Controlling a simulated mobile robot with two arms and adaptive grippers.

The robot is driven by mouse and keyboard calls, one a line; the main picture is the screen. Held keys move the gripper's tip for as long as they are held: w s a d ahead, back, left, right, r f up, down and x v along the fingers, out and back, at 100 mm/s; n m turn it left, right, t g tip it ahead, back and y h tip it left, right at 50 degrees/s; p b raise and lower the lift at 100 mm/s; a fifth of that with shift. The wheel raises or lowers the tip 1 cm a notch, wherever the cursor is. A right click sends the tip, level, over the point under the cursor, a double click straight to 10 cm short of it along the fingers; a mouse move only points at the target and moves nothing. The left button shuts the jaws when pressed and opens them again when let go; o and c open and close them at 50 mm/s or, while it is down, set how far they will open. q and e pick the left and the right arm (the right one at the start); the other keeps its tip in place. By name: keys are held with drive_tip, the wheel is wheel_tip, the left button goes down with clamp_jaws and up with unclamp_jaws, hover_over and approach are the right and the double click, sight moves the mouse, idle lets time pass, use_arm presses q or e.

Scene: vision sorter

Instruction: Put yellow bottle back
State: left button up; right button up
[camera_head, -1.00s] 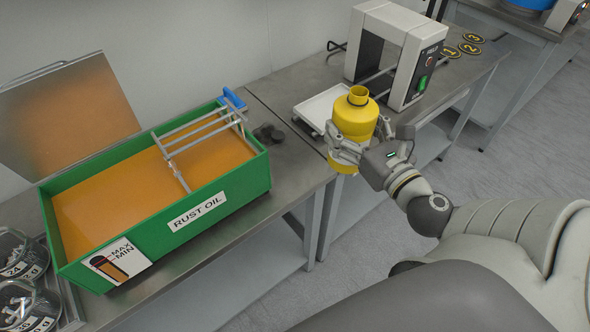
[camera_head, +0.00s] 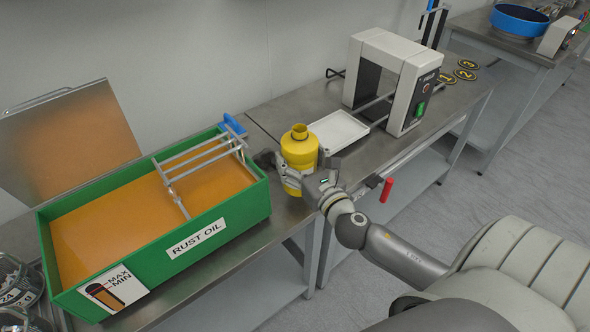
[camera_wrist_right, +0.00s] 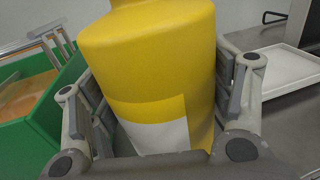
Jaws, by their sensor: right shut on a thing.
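The yellow bottle (camera_head: 299,150) is upright, with an open neck at its top. It is at the front edge of the metal table, between the green tub and the white tray. My right gripper (camera_head: 293,180) is shut on its lower body. In the right wrist view the bottle (camera_wrist_right: 155,60) fills the middle, with a pale label, and the fingers (camera_wrist_right: 160,130) lie on both sides of it. I cannot tell whether its base touches the table. My left gripper is not in view.
The green tub (camera_head: 225,217) of orange rust oil, with a metal rack (camera_head: 200,150), stands left of the bottle. A white tray (camera_head: 338,131) and a grey-white scanner frame (camera_head: 409,60) stand to the right. A red handle (camera_head: 386,190) sticks out at the table's front.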

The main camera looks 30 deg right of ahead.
drive_tip(key=shift+w+a+f, duration=0.2)
drive_tip(key=shift+w+f, duration=0.25)
drive_tip(key=shift+f, duration=0.15)
drive_tip(key=shift+w+f+b, duration=0.15)
drive_tip(key=shift+f+b, duration=0.55)
drive_tip(key=shift+f, duration=1)
drive_tip(key=o, duration=1.7)
drive_tip(key=shift+f, duration=0.1)
drive_tip(key=shift+r, duration=0.2)
drive_tip(key=shift+s+a+b, duration=0.25)
drive_tip(key=shift+s+b, duration=0.3)
drive_tip(key=shift+s, duration=1.45)
drive_tip(key=shift+s+a+b, duration=0.3)
drive_tip(key=shift+s+b, duration=0.25)
drive_tip(key=shift+s, duration=1.45)
drive_tip(key=shift+s+a+b, duration=0.25)
drive_tip(key=shift+s+b, duration=0.3)
drive_tip(key=shift+s, duration=1.45)
